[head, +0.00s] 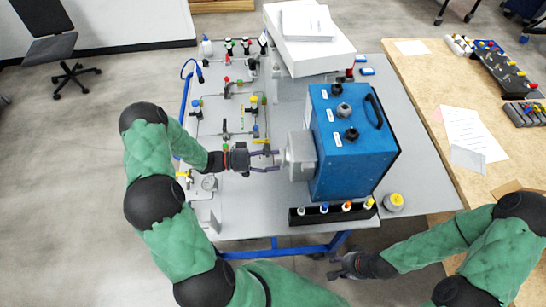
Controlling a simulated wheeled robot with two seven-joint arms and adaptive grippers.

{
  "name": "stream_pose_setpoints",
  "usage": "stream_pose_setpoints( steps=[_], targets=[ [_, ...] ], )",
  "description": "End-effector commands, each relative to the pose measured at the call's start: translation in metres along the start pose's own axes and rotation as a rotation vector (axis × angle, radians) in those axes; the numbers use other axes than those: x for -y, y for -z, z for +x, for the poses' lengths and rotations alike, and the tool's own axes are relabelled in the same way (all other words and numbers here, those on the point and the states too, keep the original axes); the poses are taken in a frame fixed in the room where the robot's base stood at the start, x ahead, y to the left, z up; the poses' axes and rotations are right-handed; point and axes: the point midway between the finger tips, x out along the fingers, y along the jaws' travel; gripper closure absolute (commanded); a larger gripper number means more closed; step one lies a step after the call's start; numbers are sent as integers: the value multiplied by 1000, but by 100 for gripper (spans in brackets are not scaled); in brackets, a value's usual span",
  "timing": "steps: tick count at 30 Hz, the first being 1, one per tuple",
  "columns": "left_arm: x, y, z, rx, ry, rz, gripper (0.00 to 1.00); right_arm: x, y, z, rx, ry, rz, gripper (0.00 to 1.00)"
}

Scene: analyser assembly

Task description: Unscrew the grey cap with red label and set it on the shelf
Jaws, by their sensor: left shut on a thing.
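A blue analyser box (361,176) stands on the grey table, with a black handle and several dark knobs on its top. A large round grey cap (301,156) sticks out of its left side; no red label on it shows from here. My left gripper (277,161) reaches in from the left and is shut on the near end of this cap, though its fingertips are small here and the exact grip is hard to see. My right gripper (338,268) hangs low beyond the table's front edge, away from the box; its fingers are too small to read. I cannot tell which surface is the shelf.
A black rack (316,218) with several coloured-top bottles stands before the box, beside a yellow-topped jar (394,202). Pipework with valves (227,105) covers the table's left part. A white box (312,54) stands behind. A wooden table (445,114) is at the right.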

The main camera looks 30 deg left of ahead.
Motion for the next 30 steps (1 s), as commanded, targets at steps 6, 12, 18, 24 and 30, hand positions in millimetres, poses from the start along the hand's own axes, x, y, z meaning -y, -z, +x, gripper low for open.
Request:
stream_pose_setpoints(
  steps=[6,12,18,24,30],
  targets=[
    [-4,0,-3,-3,-11,-2,100,0,0,0,0,0,0,60],
    [-2,1,-7,-2,-6,0,100,0,0,0,0,0,0,60],
    [-1,1,-11,-2,-3,1,100,0,0,0,0,0,0,60],
    [0,1,-14,-1,-2,1,100,0,0,0,0,0,0,60],
    [0,1,-21,-1,0,2,100,0,0,1,0,0,0,60]
  ],
)
